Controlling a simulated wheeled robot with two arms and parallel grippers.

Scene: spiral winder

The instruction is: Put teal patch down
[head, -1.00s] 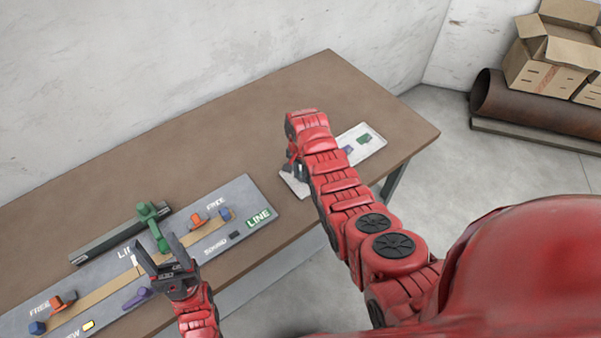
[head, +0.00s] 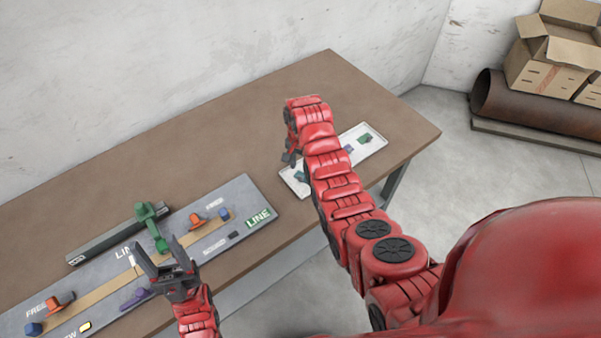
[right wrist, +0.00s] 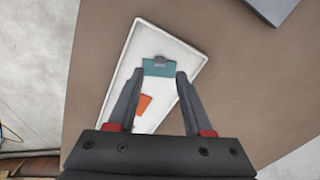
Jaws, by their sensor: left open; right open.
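The teal patch (head: 301,177) lies in the near left end of the white tray (head: 379,146). In the right wrist view the teal patch (right wrist: 158,67) lies flat near one end of the tray (right wrist: 190,57), just beyond and between my fingertips. My right gripper (head: 290,159) is open, just above and left of that end of the tray, and holds nothing. It also shows in the right wrist view (right wrist: 154,78), its two fingers apart. My left gripper (head: 157,246) is open and empty over the grey line board (head: 258,192).
An orange patch (right wrist: 143,104) lies in the tray near the teal one. A green patch (head: 365,139) lies at its far end. A green clamp-like part (head: 150,222) stands by the board. The brown table (head: 250,125) is clear behind the tray.

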